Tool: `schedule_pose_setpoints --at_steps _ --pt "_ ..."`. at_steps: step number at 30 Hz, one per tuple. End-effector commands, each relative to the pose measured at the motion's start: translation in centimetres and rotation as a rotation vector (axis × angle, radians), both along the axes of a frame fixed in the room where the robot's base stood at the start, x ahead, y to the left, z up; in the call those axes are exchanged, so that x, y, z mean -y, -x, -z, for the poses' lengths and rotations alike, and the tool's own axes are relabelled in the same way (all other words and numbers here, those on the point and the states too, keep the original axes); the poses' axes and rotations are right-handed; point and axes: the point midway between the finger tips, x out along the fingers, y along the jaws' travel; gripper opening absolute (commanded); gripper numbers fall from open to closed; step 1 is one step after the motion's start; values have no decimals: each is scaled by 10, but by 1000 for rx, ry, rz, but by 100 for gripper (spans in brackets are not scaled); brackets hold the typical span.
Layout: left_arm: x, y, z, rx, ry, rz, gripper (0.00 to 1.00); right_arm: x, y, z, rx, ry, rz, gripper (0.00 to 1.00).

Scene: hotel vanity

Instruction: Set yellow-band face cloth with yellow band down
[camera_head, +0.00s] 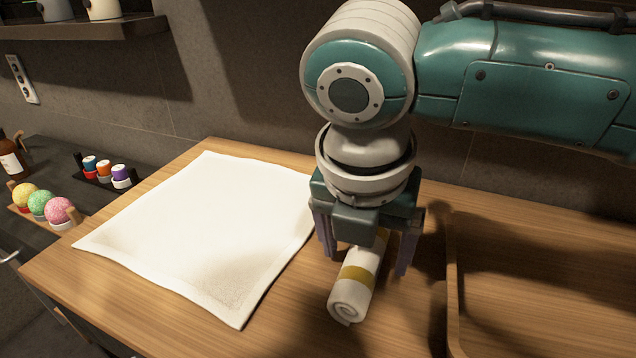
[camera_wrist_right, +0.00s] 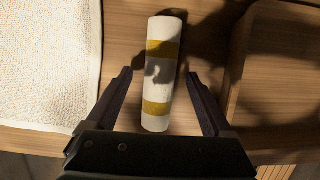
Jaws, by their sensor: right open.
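The yellow-band face cloth (camera_head: 349,298) is a white roll lying on the wooden counter, between the white towel and the wooden tray. In the right wrist view the roll (camera_wrist_right: 157,95) shows two yellow bands. My right gripper (camera_head: 366,262) points down over the roll and is open. Its fingers stand on either side of the roll, with a visible gap on each side in the right wrist view (camera_wrist_right: 160,73). The gripper hides the far end of the roll in the head view. My left gripper is not in view.
A flat white towel (camera_head: 205,235) lies to the left of the roll. A wooden tray (camera_head: 453,290) with a raised rim stands to the right. Coloured balls (camera_head: 42,204) and small coloured containers (camera_head: 104,170) sit on a dark surface at far left. The front counter strip is clear.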

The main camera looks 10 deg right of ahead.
Motion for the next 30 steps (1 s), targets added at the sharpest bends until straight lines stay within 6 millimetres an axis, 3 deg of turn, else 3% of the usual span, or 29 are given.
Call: schedule_pose_setpoints --at_steps 9,21,30 --pt "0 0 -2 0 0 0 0 0 0 -8 1 0 1 86" --pt "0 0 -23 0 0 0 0 -15 18 -89 3 -3 -1 86" --pt "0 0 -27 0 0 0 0 -20 26 -118 0 0 2 86"
